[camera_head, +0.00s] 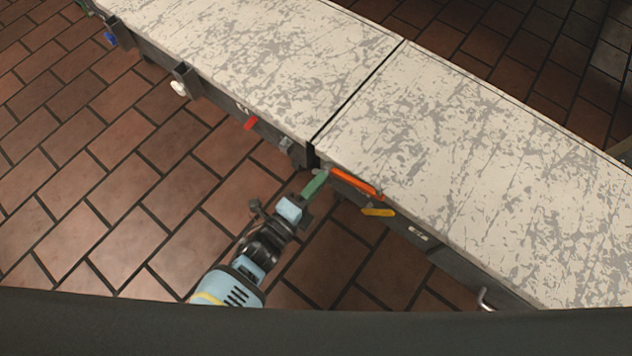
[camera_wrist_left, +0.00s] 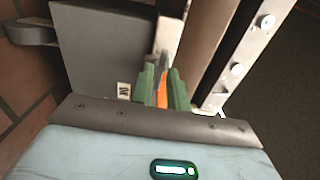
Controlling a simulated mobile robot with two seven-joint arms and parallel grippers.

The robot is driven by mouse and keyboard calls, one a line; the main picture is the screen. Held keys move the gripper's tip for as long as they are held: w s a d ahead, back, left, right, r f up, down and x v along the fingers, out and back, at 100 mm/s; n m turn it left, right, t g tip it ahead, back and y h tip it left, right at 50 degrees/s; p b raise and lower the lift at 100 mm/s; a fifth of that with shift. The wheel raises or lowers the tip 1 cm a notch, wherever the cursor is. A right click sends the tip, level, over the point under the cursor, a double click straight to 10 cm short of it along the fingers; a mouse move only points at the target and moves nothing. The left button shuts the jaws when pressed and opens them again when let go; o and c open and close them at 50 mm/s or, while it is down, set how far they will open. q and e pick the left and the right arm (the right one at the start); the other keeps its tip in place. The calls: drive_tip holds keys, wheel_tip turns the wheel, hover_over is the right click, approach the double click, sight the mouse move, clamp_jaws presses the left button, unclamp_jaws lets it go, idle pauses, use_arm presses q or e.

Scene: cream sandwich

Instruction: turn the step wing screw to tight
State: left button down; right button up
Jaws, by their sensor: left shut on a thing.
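My left gripper (camera_head: 319,174) reaches up to the front edge of the bench near the seam between its two tops. Its green fingers are close together in the left wrist view (camera_wrist_left: 162,88), shut on a narrow orange part (camera_wrist_left: 162,92). Most of that part is hidden between the fingers. I cannot tell for sure whether it is the step wing screw. In the head view a long orange bar (camera_head: 355,183) lies along the bench edge just right of the fingertips. My right gripper is not in view.
The long bench (camera_head: 460,170) has a worn, pale top. Along its front are a yellow handle (camera_head: 378,212), a red lever (camera_head: 251,124), a white knob (camera_head: 179,88) and a blue knob (camera_head: 110,38). The brick floor (camera_head: 110,200) in front is clear.

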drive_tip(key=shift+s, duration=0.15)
use_arm(q)
drive_tip(key=c, duration=1.6)
unclamp_jaws()
drive_tip(key=shift+o, duration=0.2)
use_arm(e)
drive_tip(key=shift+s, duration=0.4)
use_arm(q)
drive_tip(key=shift+s, duration=0.1)
